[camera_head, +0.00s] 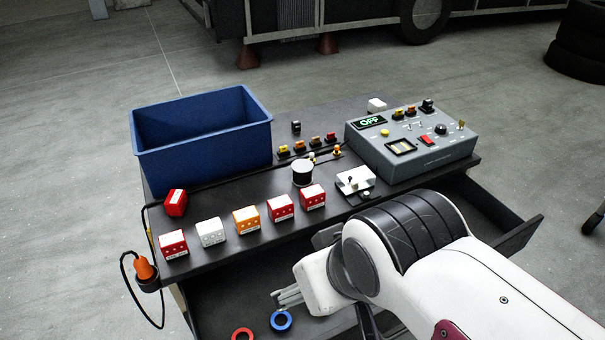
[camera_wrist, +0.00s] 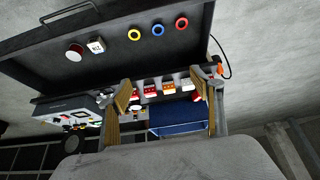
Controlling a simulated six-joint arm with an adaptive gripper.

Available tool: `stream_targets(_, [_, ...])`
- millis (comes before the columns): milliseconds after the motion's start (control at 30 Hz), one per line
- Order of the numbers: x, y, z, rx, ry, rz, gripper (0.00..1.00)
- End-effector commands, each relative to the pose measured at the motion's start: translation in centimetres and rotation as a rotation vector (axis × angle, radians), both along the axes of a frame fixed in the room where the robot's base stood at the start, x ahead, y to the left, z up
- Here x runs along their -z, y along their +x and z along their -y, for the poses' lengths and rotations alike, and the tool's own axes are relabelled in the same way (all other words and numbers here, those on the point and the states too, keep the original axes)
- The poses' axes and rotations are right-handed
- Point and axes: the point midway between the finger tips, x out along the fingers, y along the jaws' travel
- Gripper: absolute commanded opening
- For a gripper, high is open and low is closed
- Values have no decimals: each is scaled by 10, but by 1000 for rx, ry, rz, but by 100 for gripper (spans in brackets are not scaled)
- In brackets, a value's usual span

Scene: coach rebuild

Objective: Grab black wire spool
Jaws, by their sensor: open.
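A small spool (camera_head: 302,173) with a white top and a dark winding stands upright on the dark bench top, near its middle in the head view. I cannot make it out surely in the wrist view. My gripper (camera_head: 287,298) is in front of and below the bench top, over the open drawer, apart from the spool. In the wrist view, my gripper (camera_wrist: 164,94) has its two fingers wide apart with nothing held between them. The arm hides part of the drawer in the head view.
A blue bin (camera_head: 205,153) stands back left and a grey control box (camera_head: 412,148) at right. Several red, white and orange blocks (camera_head: 246,221) line the front edge. The open drawer (camera_wrist: 195,62) holds coloured rings. A white device (camera_head: 355,181) sits right of the spool.

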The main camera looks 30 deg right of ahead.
Motion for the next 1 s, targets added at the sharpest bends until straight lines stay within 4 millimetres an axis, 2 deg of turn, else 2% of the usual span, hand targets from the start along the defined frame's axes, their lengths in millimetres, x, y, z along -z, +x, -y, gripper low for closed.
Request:
stream_targets(233, [0,4,1,3,-1,4,65])
stream_targets(367, [-2,17,4,11,-4,17,65])
stream_targets(567, [-3,52,12,33,-13,55,65])
stream_targets(1000, [0,147,40,81,-39,170,65])
